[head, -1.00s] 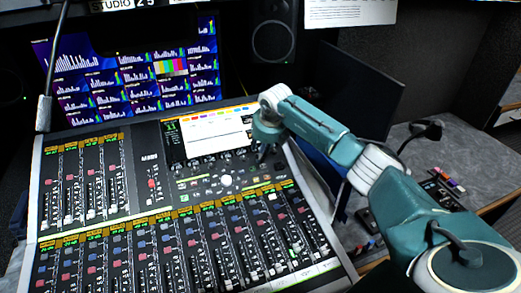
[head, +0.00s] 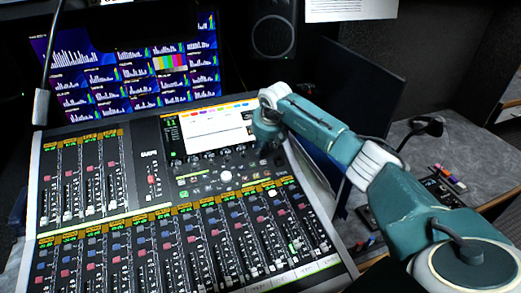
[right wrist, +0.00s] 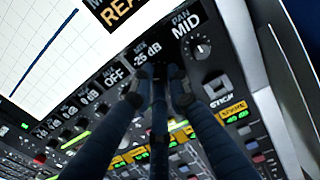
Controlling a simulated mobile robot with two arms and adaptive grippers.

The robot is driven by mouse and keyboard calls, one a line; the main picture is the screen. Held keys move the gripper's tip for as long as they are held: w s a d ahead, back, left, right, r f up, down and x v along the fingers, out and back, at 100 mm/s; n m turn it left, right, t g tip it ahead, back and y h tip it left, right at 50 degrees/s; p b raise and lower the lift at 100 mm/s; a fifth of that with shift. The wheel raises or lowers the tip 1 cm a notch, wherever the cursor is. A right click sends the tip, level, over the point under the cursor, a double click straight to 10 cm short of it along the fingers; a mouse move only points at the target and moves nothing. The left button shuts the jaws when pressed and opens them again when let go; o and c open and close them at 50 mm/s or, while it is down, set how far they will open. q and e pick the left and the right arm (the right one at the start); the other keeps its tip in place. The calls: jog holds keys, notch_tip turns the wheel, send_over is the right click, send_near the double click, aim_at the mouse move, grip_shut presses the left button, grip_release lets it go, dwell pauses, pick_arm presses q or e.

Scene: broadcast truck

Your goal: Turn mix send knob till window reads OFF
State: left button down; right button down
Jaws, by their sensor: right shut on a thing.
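The mix send knob is mostly hidden by the fingers of my right gripper (right wrist: 158,82), which are shut on it. Its small window (right wrist: 147,54) just above the fingertips reads -25 dB in the right wrist view. In the head view my right gripper (head: 266,154) reaches down to the knob row at the right end of the mixing console (head: 142,173). My left gripper is not in view.
Close to the left, another window (right wrist: 115,75) reads OFF. To the right, a window (right wrist: 187,24) reads MID above a bare knob (right wrist: 201,48). The console's screen (head: 218,129) stands just behind. A dark monitor (head: 352,92) stands right of the console, near my arm.

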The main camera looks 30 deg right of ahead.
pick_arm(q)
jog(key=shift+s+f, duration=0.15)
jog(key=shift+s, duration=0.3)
pick_arm(e)
jog(key=shift+m, duration=0.3)
jog(key=c, duration=1.7)
grip_release()
jog(key=shift+r, duration=0.1)
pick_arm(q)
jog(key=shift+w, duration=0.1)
pick_arm(e)
jog(key=v, duration=1.2)
jog(key=shift+w, duration=0.15)
